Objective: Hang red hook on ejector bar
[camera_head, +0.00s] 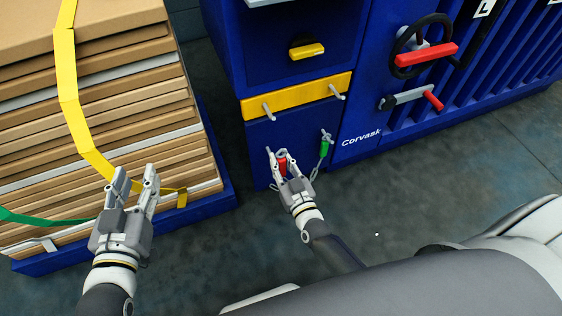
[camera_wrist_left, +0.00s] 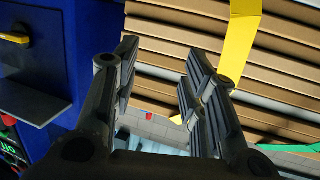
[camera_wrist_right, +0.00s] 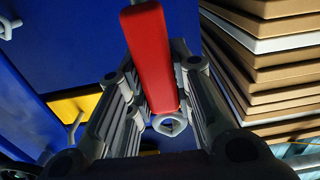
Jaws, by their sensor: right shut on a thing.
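The red hook (camera_head: 282,164) is between the fingers of my right gripper (camera_head: 281,160), which is shut on it in front of the lower blue panel. In the right wrist view the red hook (camera_wrist_right: 148,55) runs between the fingers, with a metal ring at one end. The yellow bar (camera_head: 300,96) with two grey pegs is on the blue machine, above and apart from the hook. A green hook (camera_head: 325,148) hangs at a peg to the right, with a chain below it. My left gripper (camera_head: 137,180) is open and empty, in front of the cardboard stack.
A strapped stack of flat cardboard (camera_head: 120,110) stands on a blue pallet (camera_head: 205,205) at the left. The machine (camera_head: 350,140) carries a yellow handle (camera_head: 307,51), a red-handled wheel (camera_head: 426,54) and a red-tipped lever (camera_head: 433,99). Grey floor is clear at the right.

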